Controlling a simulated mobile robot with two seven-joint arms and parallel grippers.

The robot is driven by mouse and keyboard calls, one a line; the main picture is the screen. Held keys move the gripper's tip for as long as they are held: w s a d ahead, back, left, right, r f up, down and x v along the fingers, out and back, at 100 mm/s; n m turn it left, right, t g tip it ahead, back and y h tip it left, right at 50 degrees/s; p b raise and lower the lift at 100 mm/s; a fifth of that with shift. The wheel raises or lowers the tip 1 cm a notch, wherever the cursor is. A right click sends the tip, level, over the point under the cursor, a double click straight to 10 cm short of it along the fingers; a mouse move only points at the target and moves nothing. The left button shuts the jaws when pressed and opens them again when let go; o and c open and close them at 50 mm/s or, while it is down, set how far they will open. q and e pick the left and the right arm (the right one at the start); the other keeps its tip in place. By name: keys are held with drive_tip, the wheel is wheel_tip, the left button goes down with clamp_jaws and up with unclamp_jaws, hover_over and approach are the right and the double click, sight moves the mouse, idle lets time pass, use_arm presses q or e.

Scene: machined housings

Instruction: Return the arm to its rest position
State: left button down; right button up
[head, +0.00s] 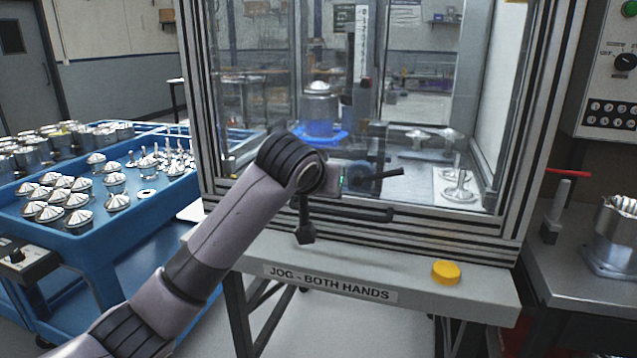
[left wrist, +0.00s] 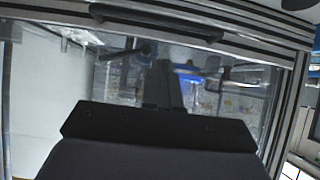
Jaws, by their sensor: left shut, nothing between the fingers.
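My left arm (head: 215,235) reaches up from the lower left to the front of a glazed machine enclosure. In the left wrist view my left gripper (left wrist: 164,70) is dark, shut and empty, in front of the glass. In the head view the wrist end sits just before the glass, partly hiding the gripper, and a dark bar (head: 385,174) sticks out to the right. The dark door handle (head: 365,213) is close below it; a handle bar (left wrist: 155,22) also shows in the left wrist view. My right gripper is not in view.
Inside the enclosure (head: 375,225) a metal housing (head: 319,101) stands on a blue-lit fixture. A yellow button (head: 446,272) is on the front ledge (head: 480,297). A blue cart (head: 95,246) with several metal parts stands left. A grey bench (head: 575,262) with a housing (head: 615,235) stands right.

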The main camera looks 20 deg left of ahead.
use_arm(q)
drive_tip(key=s+f+h+p, duration=0.1)
drive_tip(key=s+f, duration=0.3)
drive_tip(key=f, duration=0.4)
drive_tip(key=s+f+m+h+p, duration=0.1)
drive_tip(key=s+f, duration=0.3)
drive_tip(key=f, duration=0.3)
drive_tip(key=s+f+h+p, duration=0.1)
drive_tip(key=s+f, duration=0.3)
drive_tip(key=f, duration=0.4)
drive_tip(key=s+a+f, duration=0.1)
drive_tip(key=s+f, duration=0.3)
drive_tip(key=s, duration=0.3)
drive_tip(key=s+a+f+p, duration=0.1)
drive_tip(key=s+a+f, duration=0.1)
drive_tip(key=s, duration=0.6)
drive_tip(key=s+a+f+m+y+p, duration=0.1)
drive_tip(key=s+a+f, duration=0.1)
drive_tip(key=s+f, duration=0.3)
drive_tip(key=shift+s+f+g, duration=0.3)
drive_tip(key=shift+s, duration=0.9)
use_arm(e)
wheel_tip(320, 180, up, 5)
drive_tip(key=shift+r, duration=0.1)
